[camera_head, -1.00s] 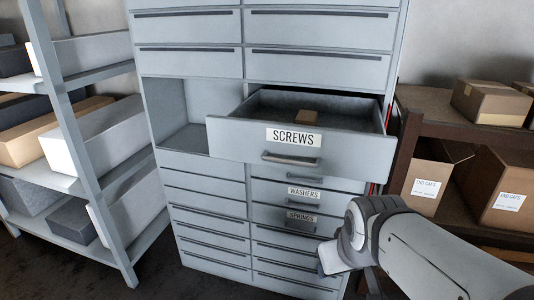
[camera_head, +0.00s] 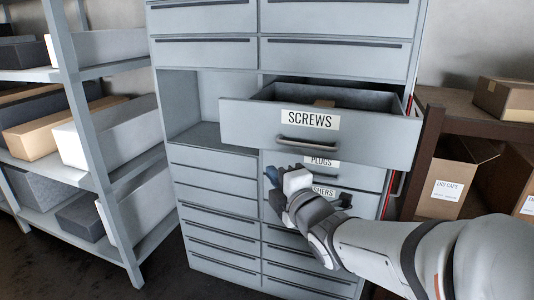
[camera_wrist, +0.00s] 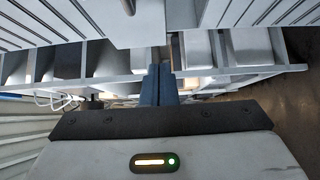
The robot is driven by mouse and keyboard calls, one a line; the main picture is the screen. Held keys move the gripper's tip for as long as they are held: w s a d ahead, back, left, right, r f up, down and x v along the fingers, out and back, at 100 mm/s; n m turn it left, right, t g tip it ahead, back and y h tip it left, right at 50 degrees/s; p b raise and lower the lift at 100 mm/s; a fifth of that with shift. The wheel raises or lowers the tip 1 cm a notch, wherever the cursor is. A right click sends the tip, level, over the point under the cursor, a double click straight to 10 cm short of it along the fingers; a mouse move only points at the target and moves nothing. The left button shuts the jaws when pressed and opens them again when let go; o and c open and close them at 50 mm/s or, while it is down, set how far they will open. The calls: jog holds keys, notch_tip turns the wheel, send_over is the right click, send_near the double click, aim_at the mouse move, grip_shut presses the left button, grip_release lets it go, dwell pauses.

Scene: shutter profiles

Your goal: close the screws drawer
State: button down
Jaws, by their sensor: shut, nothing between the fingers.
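The screws drawer (camera_head: 345,135) is pulled out of the grey cabinet (camera_head: 210,195), with a "SCREWS" label and a dark bar handle (camera_head: 308,145) on its front. A small brown box (camera_head: 324,102) shows inside it. My gripper (camera_head: 270,175) is below and slightly left of the handle, in front of the lower drawers, apart from the screws drawer as far as I can tell. In the wrist view its blue fingers (camera_wrist: 160,84) are together with nothing between them. My arm hides part of the lower drawers.
Drawers labelled plugs (camera_head: 321,161) and washers (camera_head: 324,192) are shut below. An open compartment (camera_head: 190,105) is left of the screws drawer. A grey shelf rack (camera_head: 85,120) stands at left, a brown shelf with cartons (camera_head: 455,185) at right.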

jog(key=p, duration=0.2)
send_near(257, 145)
jog(key=a, duration=0.4)
jog(key=w, duration=0.2)
jog(key=w+d, duration=0.1)
jog(key=w, duration=0.1)
jog(key=shift+w+r+p, duration=0.1)
jog(key=shift+p, duration=0.3)
jog(key=shift+w+d, duration=0.1)
jog(key=shift+w, duration=0.4)
jog(key=shift+w, duration=0.1)
